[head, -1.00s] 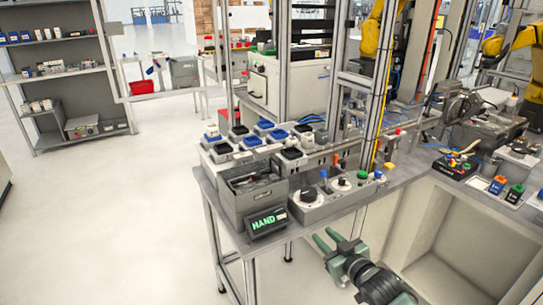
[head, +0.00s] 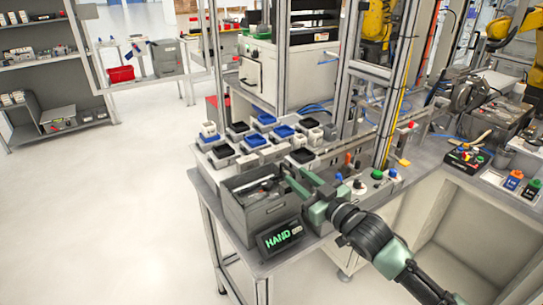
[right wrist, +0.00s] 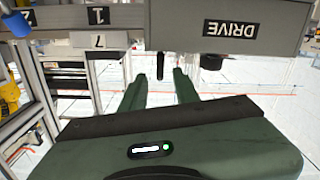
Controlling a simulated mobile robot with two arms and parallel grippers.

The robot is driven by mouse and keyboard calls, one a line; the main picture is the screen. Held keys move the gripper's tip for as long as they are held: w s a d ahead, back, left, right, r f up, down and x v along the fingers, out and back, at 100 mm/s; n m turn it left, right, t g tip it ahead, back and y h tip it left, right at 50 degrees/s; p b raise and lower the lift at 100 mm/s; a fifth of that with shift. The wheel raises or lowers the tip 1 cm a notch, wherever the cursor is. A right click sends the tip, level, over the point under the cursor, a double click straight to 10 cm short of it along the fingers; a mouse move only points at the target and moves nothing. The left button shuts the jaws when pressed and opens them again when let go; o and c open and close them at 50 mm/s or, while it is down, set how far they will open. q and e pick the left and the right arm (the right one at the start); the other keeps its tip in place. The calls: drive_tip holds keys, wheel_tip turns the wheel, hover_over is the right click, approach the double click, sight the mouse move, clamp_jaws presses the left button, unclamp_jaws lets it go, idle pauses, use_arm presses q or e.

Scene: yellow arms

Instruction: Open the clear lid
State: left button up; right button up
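I cannot make out a clear lid in either view. My right gripper (head: 298,180) reaches over the grey control box at the table's front edge, beside the grey bin, and hides much of that box. In the right wrist view the two green fingers (right wrist: 159,78) are apart. A grey box marked DRIVE (right wrist: 225,28), seen upside down, is just beyond them. A slim black part (right wrist: 160,65) shows between the fingertips; contact cannot be told. A wider black knob (right wrist: 211,61) is right of the fingers. My left gripper is not in view.
The grey bin (head: 262,212) with tools and the HAND display (head: 281,238) stand left of my gripper. Several small blue and black boxes (head: 255,140) are behind it. A metal frame post (head: 362,110) rises behind right. A button box (head: 466,158) is farther right. The floor at left is clear.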

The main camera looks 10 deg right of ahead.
sight(283, 165)
drive_tip(key=shift+w+a, duration=0.1)
drive_tip(key=shift+w, duration=0.2)
drive_tip(key=shift+w+r, duration=0.1)
drive_tip(key=shift+w, duration=0.2)
drive_tip(key=p+x, duration=0.1)
drive_tip(key=x, duration=0.2)
drive_tip(key=shift+w+a+r, duration=0.1)
drive_tip(key=shift+a+r, duration=0.05)
drive_tip(key=shift+r, duration=0.05)
drive_tip(key=x, duration=0.2)
drive_tip(key=shift+w+a+f, duration=0.1)
drive_tip(key=shift+w+f, duration=0.05)
drive_tip(key=shift+w, duration=0.1)
drive_tip(key=shift+w+a, duration=0.1)
drive_tip(key=shift+w, duration=0.2)
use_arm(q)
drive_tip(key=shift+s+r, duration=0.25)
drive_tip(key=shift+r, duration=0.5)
use_arm(e)
drive_tip(key=shift+w, duration=0.1)
clamp_jaws()
use_arm(q)
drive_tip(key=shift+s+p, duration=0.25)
drive_tip(key=shift+p, duration=0.05)
